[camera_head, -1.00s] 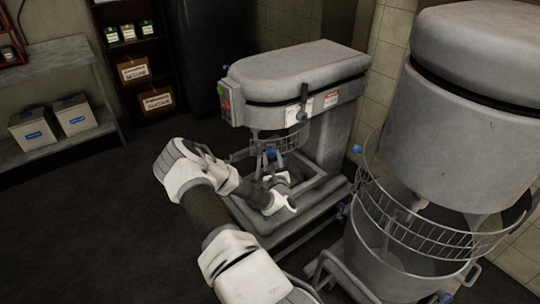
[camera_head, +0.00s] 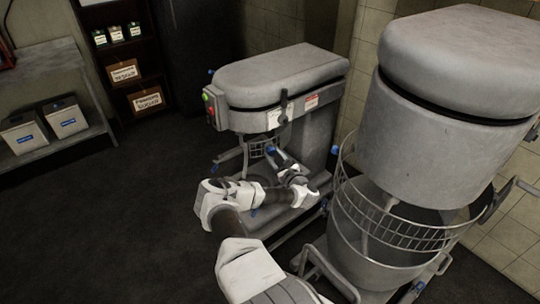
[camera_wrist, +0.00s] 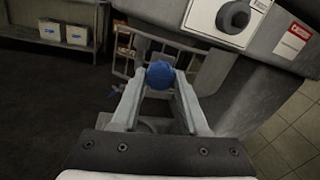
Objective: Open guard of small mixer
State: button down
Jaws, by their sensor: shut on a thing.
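The small mixer (camera_head: 270,80) stands at centre, a grey machine with a red and a green button on its front left. Its wire guard (camera_head: 259,148) hangs below the head; its bars also show in the wrist view (camera_wrist: 183,59). My gripper (camera_head: 277,157) is at the guard's near side. In the wrist view my gripper (camera_wrist: 160,85) has its fingers closed on a blue knob (camera_wrist: 160,74) in front of the guard bars. The knob also shows in the head view (camera_head: 270,150). My forearm and gripper hide part of the mixer's lower frame.
A large mixer (camera_head: 445,100) with a wire guard and bowl (camera_head: 355,230) stands close on the right. Shelves with boxes (camera_head: 66,117) are at the far left. The dark floor (camera_head: 100,220) on the left is clear.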

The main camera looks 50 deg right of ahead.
jog(key=shift+s+d+n+t+y, duration=0.25)
jog(key=shift+d+n+t+y, duration=0.05)
jog(key=shift+d+y, duration=0.35)
jog(key=shift+c, duration=2.1)
grip_release()
jog(key=shift+s+p, duration=0.1)
jog(key=shift+p, duration=0.2)
